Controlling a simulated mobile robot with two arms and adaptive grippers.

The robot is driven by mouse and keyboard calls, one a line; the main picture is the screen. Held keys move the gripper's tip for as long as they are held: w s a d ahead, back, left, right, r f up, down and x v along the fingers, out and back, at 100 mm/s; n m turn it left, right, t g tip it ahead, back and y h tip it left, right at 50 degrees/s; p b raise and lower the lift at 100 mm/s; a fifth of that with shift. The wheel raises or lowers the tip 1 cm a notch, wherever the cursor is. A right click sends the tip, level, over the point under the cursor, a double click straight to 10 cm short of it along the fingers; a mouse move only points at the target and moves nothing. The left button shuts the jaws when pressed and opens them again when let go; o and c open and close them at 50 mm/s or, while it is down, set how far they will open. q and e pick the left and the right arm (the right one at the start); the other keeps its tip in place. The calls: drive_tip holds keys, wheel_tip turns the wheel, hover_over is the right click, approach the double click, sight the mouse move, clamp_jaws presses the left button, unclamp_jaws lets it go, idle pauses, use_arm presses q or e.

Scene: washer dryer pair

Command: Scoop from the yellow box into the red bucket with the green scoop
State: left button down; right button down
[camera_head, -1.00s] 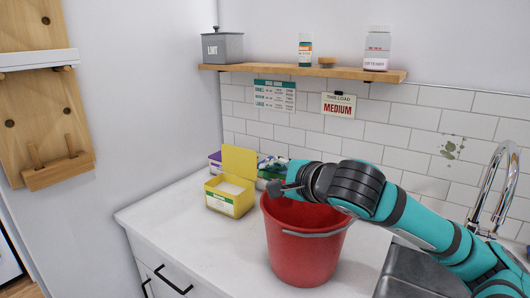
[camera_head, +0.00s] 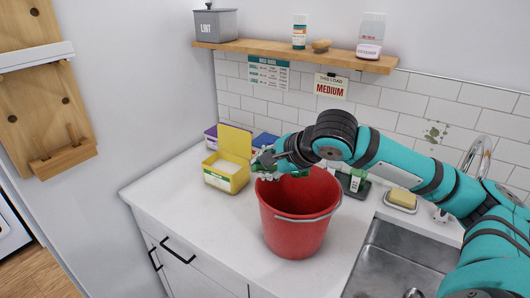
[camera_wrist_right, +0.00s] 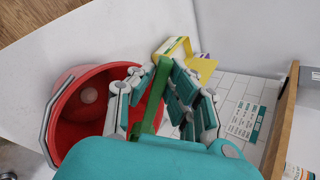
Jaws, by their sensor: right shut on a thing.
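The yellow box (camera_head: 226,178) stands on the counter with its lid up and white powder inside. The red bucket (camera_head: 297,225) stands upright in front and to its right, handle lowered. My right gripper (camera_head: 262,163) is between them, just above the bucket's far left rim. In the wrist view it is shut on the green scoop (camera_wrist_right: 152,97), holding it by a long green part between the fingers. The scoop's bowl and any load in it cannot be made out. A small pale patch (camera_wrist_right: 88,94) shows inside the bucket. My left gripper is out of view.
The sink (camera_head: 385,262) and faucet (camera_head: 474,158) are at the right, with a yellow sponge or soap on a dish (camera_head: 402,199). A purple box and a blue item stand behind the yellow box. A wooden shelf (camera_head: 290,55) hangs above. The counter's front left is clear.

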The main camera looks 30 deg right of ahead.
drive_tip(key=g+p, duration=0.2)
drive_tip(key=p, duration=0.1)
drive_tip(key=r+g+y+p, duration=0.1)
drive_tip(key=p, duration=0.3)
drive_tip(key=w+n+g+p, duration=0.1)
drive_tip(key=g+p, duration=0.1)
drive_tip(key=p, duration=0.1)
drive_tip(key=shift+d+r+g+y, duration=0.15)
drive_tip(key=shift+g+y, duration=0.15)
drive_tip(key=shift+y, duration=0.1)
drive_tip(key=shift+w+n+g+p, duration=0.1)
drive_tip(key=shift+n+g+p, duration=0.2)
drive_tip(key=shift+g+p, duration=0.7)
drive_tip(key=shift+g+y, duration=0.3)
drive_tip(key=shift+g, duration=0.3)
drive_tip(key=shift+r, duration=2.15)
